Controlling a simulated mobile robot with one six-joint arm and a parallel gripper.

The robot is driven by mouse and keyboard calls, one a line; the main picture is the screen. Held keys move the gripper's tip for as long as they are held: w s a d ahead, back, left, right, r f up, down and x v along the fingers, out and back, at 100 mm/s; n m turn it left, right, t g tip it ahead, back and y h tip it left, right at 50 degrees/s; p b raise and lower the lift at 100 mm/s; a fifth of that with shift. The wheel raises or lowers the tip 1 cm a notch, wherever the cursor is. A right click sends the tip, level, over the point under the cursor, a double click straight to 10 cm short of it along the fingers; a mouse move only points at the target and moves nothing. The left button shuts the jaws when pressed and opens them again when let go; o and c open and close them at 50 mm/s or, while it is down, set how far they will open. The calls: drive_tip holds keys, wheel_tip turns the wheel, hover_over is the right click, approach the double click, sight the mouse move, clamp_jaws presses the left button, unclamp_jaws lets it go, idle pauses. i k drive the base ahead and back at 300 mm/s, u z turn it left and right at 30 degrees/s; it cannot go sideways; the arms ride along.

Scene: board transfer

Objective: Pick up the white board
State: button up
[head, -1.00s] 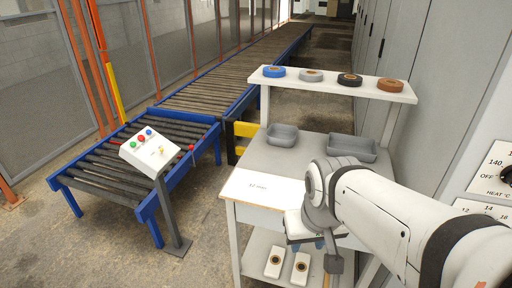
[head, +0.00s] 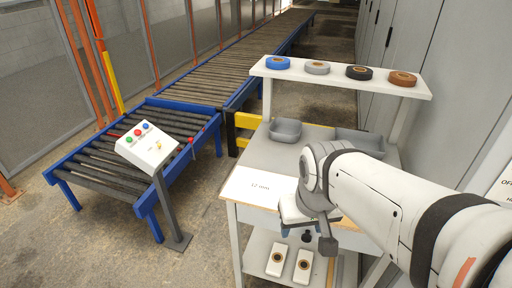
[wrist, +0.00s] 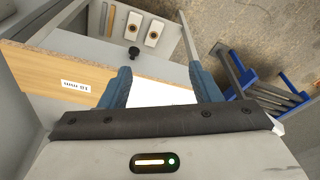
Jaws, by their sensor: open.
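The white board (head: 252,187), with small dark print on it, lies flat on the front left part of the workbench top (head: 262,153). My gripper (head: 297,226) is at the bench's front edge, just right of the board's visible part; my arm hides some of that area. In the wrist view my gripper (wrist: 162,80) has its two blue fingers wide apart. Part of the white board (wrist: 160,94) shows between them, with no visible grip on it. A wood-coloured board (wrist: 45,70) with a white label lies beside the left finger.
Grey bins (head: 285,131) stand on the bench. A raised shelf (head: 335,78) carries several tape rolls. White blocks (head: 278,259) sit on the lower shelf. A dark knob (wrist: 134,52) shows below the bench edge. A control panel (head: 148,147) and roller conveyor (head: 100,165) stand left.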

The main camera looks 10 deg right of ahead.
sight(249, 187)
drive_tip(key=z, duration=1.45)
drive_tip(key=k, duration=1.2)
drive_tip(key=u, duration=1.55)
drive_tip(key=i, duration=0.95)
drive_tip(key=u, duration=0.05)
